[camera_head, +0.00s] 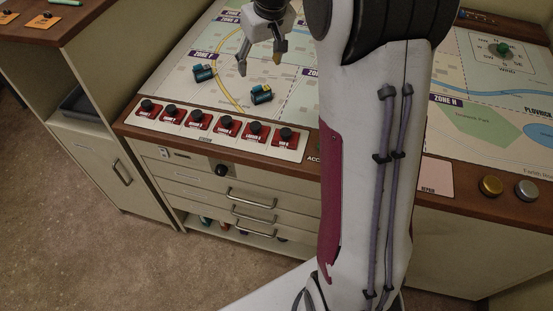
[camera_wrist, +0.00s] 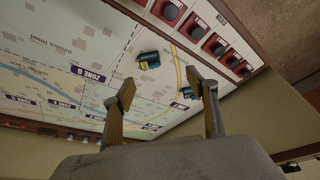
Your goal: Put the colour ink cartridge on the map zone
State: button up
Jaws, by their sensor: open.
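Two small dark teal cartridges lie on the console map (camera_head: 285,98). One cartridge (camera_head: 204,74) lies at the left, just below the ZONE F label; it also shows in the wrist view (camera_wrist: 188,93), partly hidden behind a finger. The other cartridge (camera_head: 261,94) lies nearer the front edge, by the yellow curved line; it is fully visible in the wrist view (camera_wrist: 149,60). Which one is the colour cartridge I cannot tell for sure. My gripper (camera_head: 260,64) is open and empty, above the map, apart from both cartridges.
A row of red switch plates with black knobs (camera_head: 216,124) runs along the console's front edge. My arm hides the middle of the console. At right are a ZONE H label (camera_head: 446,99), a green knob (camera_head: 503,49), and gold (camera_head: 490,185) and silver (camera_head: 526,188) buttons.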

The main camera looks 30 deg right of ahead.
jog(key=s+a+r, duration=0.5)
jog(key=s, duration=0.3)
jog(key=s+a+t, duration=0.1)
jog(key=s+a, duration=0.3)
jog(key=s, duration=0.8)
jog(key=s+a+f, duration=0.1)
jog(key=s+a, duration=0.3)
jog(key=s, duration=0.8)
jog(key=shift+a+t, duration=0.2)
jog(key=shift+t, duration=0.2)
